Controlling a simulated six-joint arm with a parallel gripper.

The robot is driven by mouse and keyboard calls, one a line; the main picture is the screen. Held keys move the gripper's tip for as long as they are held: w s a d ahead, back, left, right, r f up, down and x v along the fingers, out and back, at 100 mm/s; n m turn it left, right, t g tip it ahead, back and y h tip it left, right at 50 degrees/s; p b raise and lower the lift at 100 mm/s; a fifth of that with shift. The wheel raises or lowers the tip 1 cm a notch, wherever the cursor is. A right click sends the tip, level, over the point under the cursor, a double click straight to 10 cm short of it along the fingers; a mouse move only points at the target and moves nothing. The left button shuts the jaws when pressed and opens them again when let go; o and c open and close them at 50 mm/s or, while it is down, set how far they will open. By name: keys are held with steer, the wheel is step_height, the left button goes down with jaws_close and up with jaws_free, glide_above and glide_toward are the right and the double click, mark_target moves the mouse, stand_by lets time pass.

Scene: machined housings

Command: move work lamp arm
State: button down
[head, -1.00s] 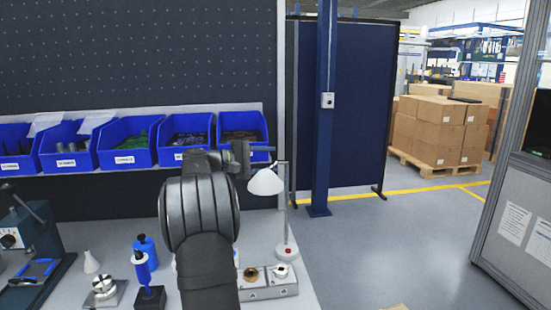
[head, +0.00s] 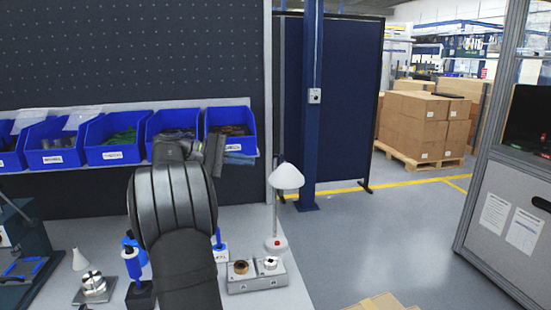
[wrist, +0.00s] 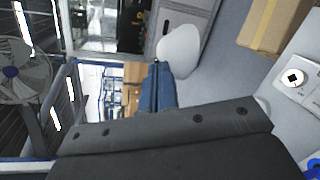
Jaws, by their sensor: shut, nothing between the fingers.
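The work lamp has a white conical shade (head: 287,178) on a thin upright stem above a round base (head: 275,243) with a red button. It stands at the bench's right edge, with the shade on the right side of the stem. My gripper (head: 240,158) is left of the shade in the head view, in front of the blue bins. It is shut and empty. In the wrist view the shut fingers (wrist: 157,70) point toward the white shade (wrist: 179,48), which shows close beyond their tips. I cannot tell whether they touch.
Blue bins (head: 115,138) line the shelf behind my arm. A grey block with two round fittings (head: 257,277) sits in front of the lamp base. A blue-and-black tool (head: 134,265) and a metal fitting (head: 94,285) stand left of my arm. Open floor lies right of the bench.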

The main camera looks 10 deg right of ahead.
steer(key=s+a+f+n+t+y, duration=0.1)
steer(key=s+a+f+n+y, duration=0.2)
steer(key=a+y, duration=0.3)
steer(key=s+a+f+n+y, duration=0.3)
steer(key=a+f+n+y, duration=0.15)
steer(key=y, duration=0.35)
steer(key=s+d+m+t+y, duration=0.1)
steer(key=s+d+m, duration=0.2)
steer(key=d+m, duration=0.9)
steer(key=s+d+m+t, duration=0.2)
steer(key=d+m, duration=0.5)
steer(key=d, duration=1.2)
steer(key=w+d+r+m+t+y, duration=0.2)
steer(key=w+d+r+t+y, duration=0.4)
steer(key=t+y, duration=0.5)
steer(key=shift+y, duration=0.7)
steer(key=shift+w+a+f, duration=0.15)
steer(key=shift+w+a, duration=1.05)
steer(key=shift+a, duration=0.65)
steer(key=shift+w+a+f, duration=0.15)
steer(key=shift+w+a, duration=1.1)
steer(key=shift+a, duration=0.55)
steer(key=shift+w+a+f, duration=0.15)
steer(key=shift+w+a, duration=1.05)
steer(key=shift+a, duration=0.65)
